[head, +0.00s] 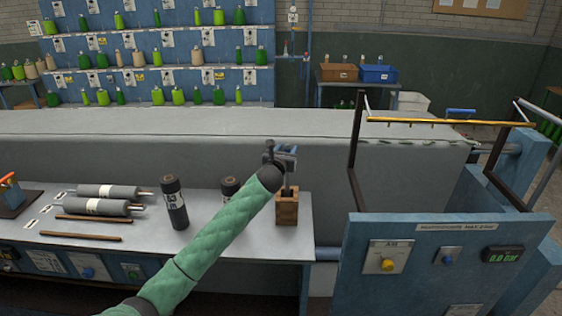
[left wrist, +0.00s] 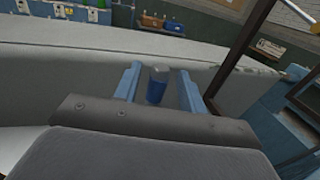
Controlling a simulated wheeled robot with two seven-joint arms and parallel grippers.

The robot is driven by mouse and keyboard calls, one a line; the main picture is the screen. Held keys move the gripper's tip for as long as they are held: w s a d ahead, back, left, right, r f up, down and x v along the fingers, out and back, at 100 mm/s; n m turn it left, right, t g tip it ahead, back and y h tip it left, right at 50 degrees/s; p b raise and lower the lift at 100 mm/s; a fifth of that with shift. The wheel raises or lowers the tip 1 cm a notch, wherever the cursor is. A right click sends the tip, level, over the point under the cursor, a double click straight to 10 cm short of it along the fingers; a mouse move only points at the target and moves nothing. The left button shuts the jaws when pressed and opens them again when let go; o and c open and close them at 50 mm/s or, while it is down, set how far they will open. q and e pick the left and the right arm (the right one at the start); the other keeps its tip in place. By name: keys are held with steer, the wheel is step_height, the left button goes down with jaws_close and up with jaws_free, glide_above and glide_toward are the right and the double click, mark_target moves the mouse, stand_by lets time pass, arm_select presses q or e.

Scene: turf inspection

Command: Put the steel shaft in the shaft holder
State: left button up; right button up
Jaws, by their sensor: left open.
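A wooden block, the shaft holder (head: 287,208), stands at the right end of the grey bench. A thin dark upright rod, which looks like the steel shaft (head: 289,181), rises from its top towards my left gripper (head: 287,159). In the left wrist view a cylinder with a grey end and blue body (left wrist: 157,86) shows between the two blue fingers of my left gripper (left wrist: 158,73). The fingers are open, with a gap on each side of it. The shaft's lower end is hidden in the block. My right gripper is out of view.
A dark labelled roll (head: 174,204) stands on the bench (head: 140,235), and another (head: 229,187) is partly behind my arm. Grey rolls (head: 107,191) and brown rods (head: 80,236) lie at left. A blue machine (head: 430,258) with a dark frame stands at right.

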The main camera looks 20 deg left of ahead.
arm_select(q)
steer(key=s+b, duration=0.2)
steer(key=s, duration=0.6)
steer(key=shift+s, duration=0.15)
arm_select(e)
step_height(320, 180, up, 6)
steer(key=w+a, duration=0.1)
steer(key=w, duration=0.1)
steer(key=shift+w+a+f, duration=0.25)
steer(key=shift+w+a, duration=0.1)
arm_select(q)
steer(key=shift+d, duration=0.1)
